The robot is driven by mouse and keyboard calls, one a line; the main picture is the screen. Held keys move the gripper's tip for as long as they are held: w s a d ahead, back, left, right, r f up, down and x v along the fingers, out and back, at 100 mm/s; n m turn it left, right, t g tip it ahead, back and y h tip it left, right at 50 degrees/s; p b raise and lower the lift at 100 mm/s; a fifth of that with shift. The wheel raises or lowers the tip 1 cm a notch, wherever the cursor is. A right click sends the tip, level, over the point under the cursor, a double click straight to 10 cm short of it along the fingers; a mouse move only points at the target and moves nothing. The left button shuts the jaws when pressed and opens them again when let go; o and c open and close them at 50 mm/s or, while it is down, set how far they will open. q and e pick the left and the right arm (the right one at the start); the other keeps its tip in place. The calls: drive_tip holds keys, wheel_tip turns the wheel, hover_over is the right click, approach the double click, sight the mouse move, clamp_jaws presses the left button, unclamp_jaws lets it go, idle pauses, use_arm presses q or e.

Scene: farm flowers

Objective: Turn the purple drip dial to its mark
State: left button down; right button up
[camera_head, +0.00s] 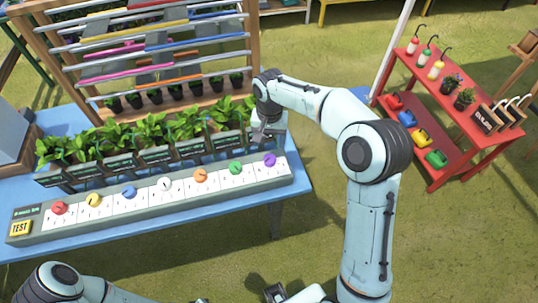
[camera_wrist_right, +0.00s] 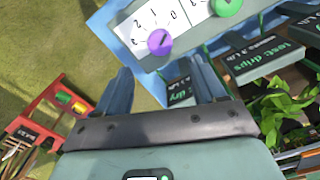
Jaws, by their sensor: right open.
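The purple drip dial (camera_head: 269,159) sits on the right end of the long grey dial panel (camera_head: 113,215). In the right wrist view the purple dial (camera_wrist_right: 159,42) lies ahead of the fingers, near the numbers 0 to 3 on its white plate. My right gripper (camera_head: 262,132) is open and empty, just behind and above the dial. Its two fingers show apart in the wrist view (camera_wrist_right: 162,80), with the dial beyond their tips and untouched.
Red, yellow, blue, white, orange and green dials line the panel, with a yellow TEST button (camera_head: 20,228) at its left end. Leafy potted plants (camera_head: 100,140) and black signs stand behind it. A red stand (camera_head: 455,115) is at right. Grass lies in front.

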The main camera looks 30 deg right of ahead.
sight(270, 158)
wheel_tip(270, 158, down, 10)
drive_tip(key=shift+r, duration=0.2)
drive_tip(key=c, duration=1.1)
